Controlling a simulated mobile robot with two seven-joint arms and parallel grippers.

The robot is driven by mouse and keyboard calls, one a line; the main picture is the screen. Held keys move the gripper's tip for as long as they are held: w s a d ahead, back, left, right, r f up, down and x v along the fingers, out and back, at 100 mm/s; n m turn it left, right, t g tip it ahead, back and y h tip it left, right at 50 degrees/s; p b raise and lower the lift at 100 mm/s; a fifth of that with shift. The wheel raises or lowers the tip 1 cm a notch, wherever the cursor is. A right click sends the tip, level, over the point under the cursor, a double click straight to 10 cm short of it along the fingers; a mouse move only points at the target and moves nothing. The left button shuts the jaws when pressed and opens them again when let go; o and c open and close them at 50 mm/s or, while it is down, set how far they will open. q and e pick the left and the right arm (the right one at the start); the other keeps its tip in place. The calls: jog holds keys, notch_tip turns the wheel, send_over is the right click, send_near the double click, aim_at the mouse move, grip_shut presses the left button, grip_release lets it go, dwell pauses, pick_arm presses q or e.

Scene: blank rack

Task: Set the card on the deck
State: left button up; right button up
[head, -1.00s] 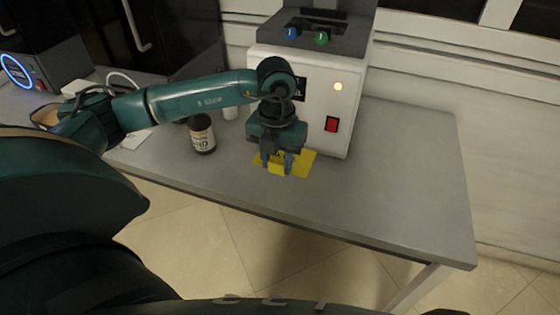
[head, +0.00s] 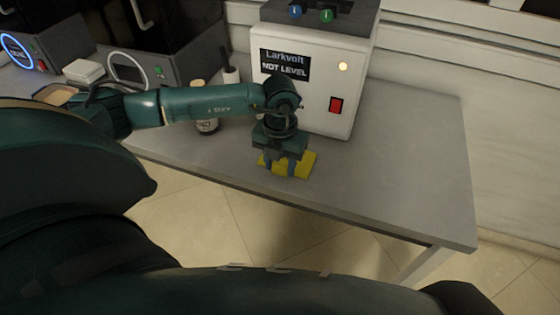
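A flat yellow piece (head: 307,163), perhaps the card, is on the grey table in front of the white machine. My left gripper (head: 281,168) points down over its left part, with yellow showing between and around the two blue-grey fingers. I cannot tell whether the fingers are closed on it or only beside it, nor whether the yellow is one piece or two. No part is clearly marked as the deck. My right gripper is not in view.
The white machine (head: 315,105) has a dark label reading "Larkvolt NOT LEVEL", a lit lamp and a red switch. A dark bottle (head: 207,126) stands behind my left forearm. The table (head: 400,170) is clear to the right, up to its edge.

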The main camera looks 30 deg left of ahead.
pick_arm(q)
jog(key=o, duration=0.3)
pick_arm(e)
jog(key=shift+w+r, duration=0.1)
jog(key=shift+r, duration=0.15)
pick_arm(q)
jog(key=shift+r, duration=0.15)
